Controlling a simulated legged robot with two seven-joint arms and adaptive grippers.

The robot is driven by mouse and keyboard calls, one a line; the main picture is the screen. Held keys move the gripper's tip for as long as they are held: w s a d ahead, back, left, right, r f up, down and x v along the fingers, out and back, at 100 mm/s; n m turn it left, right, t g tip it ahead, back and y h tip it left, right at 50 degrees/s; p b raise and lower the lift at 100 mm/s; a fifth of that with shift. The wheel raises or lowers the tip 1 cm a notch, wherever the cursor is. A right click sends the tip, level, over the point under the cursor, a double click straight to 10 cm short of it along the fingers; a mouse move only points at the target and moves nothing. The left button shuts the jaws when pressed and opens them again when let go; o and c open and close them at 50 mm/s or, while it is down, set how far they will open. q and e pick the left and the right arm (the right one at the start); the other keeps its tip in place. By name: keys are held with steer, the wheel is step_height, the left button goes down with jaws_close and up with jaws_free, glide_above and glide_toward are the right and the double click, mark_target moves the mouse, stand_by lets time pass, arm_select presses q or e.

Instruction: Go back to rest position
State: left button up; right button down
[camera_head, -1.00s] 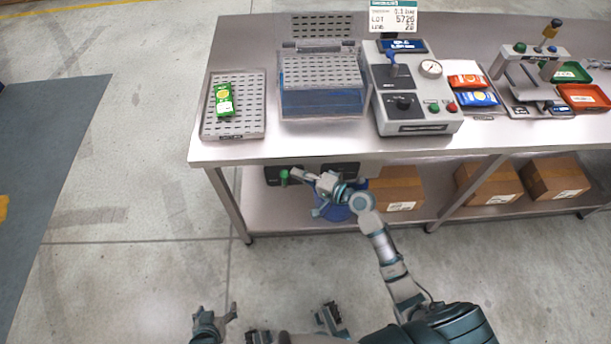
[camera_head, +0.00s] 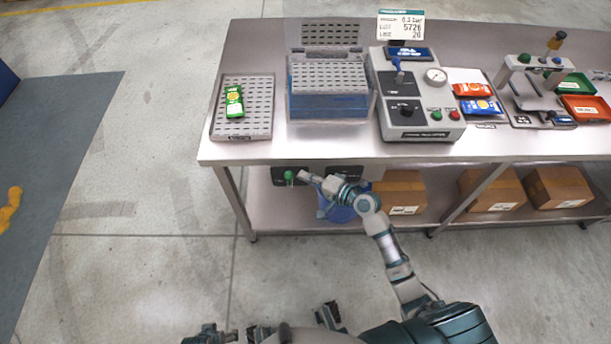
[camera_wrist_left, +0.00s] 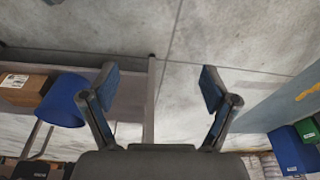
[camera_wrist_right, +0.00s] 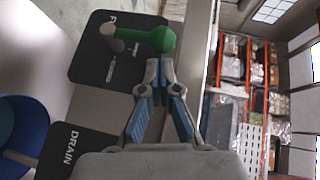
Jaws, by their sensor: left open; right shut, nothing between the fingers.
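My right gripper (camera_head: 305,177) reaches out below the front edge of the steel table (camera_head: 330,150), its fingers closed with nothing between them. In the right wrist view the shut fingers (camera_wrist_right: 158,82) are just beside the green-handled valve lever (camera_wrist_right: 148,40), on a dark plate; I cannot tell whether they touch it. The green knob also shows in the head view (camera_head: 290,175). My left gripper (camera_head: 208,335) is low at the bottom edge of the head view. In the left wrist view its fingers (camera_wrist_left: 161,90) are spread and empty, with floor beyond them.
On the table are a perforated tray (camera_head: 258,125) with a green packet (camera_head: 234,101), a blue-sided box (camera_head: 328,104) and a control unit (camera_head: 415,122). Cardboard boxes (camera_head: 400,192) and a blue bucket (camera_head: 338,210) are below. Floor to the left is open.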

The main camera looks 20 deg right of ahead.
steer(key=v, duration=1.1)
steer(key=s+f+n+g+h+p, duration=0.25)
steer(key=s+f, duration=0.25)
steer(key=f, duration=0.7)
steer(key=s+f+n+g+h+p, duration=0.25)
steer(key=s+f, duration=0.25)
steer(key=f, duration=0.8)
arm_select(q)
steer(key=s+f+p, duration=0.1)
steer(key=s+f, duration=0.1)
steer(key=f, duration=0.7)
steer(key=s+f+p, duration=0.1)
steer(key=f, duration=0.8)
steer(key=shift+s+a+f+g, duration=0.15)
steer(key=shift+s+f+g, duration=0.15)
steer(key=shift+s, duration=0.05)
arm_select(e)
steer(key=s+a+f+n+g+h, duration=0.1)
steer(key=s+f+n+g+h, duration=0.1)
steer(key=s+f, duration=0.4)
steer(key=s+f+n+g+h, duration=0.2)
steer(key=s+f, duration=0.4)
steer(key=s, duration=0.8)
steer(key=shift+a+f+n+g+h, duration=0.2)
steer(key=shift+a+n+g+h, duration=0.2)
steer(key=shift+n+g, duration=0.5)
